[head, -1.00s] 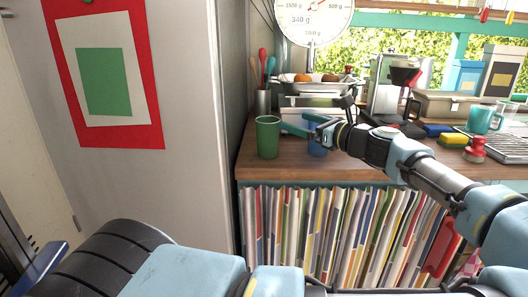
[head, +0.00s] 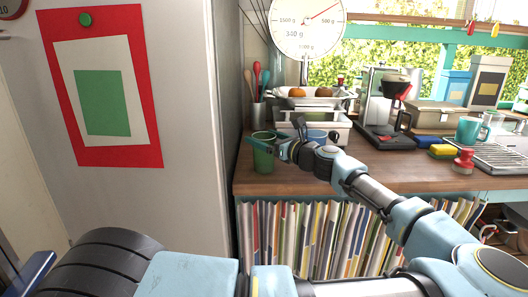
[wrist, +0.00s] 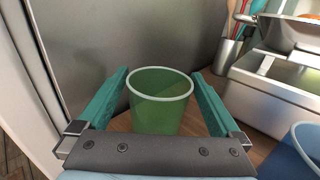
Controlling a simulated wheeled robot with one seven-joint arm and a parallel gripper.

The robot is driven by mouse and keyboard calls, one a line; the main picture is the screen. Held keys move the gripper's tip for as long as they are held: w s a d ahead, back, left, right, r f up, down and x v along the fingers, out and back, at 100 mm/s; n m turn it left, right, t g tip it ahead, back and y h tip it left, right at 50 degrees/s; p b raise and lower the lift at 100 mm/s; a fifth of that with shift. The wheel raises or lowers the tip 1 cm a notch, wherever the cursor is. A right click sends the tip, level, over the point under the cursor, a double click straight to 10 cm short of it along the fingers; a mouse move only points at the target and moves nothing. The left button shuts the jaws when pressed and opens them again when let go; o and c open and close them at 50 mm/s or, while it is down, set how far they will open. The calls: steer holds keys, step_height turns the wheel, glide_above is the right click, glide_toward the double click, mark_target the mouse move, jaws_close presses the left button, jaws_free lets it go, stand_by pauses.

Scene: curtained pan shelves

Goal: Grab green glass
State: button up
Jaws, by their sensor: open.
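The green glass (head: 264,156) stands upright at the left end of the wooden counter, near the grey wall panel. In the wrist view the green glass (wrist: 160,103) is between the two teal fingers, with a gap on each side. My gripper (head: 259,138) is open and reaches in from the right at the height of the glass's upper part. In the wrist view my gripper (wrist: 160,88) has a finger on either side of the glass. The lower part of the glass is hidden behind the gripper's palm there.
A blue cup (wrist: 297,150) stands right of the gripper, close by. A white scale (head: 322,130) with fruit in its pan and a utensil holder (head: 258,115) stand behind. The grey panel (head: 222,120) closes off the left.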

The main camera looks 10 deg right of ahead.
steer(key=shift+c, duration=0.2)
jaws_close()
stand_by(0.6)
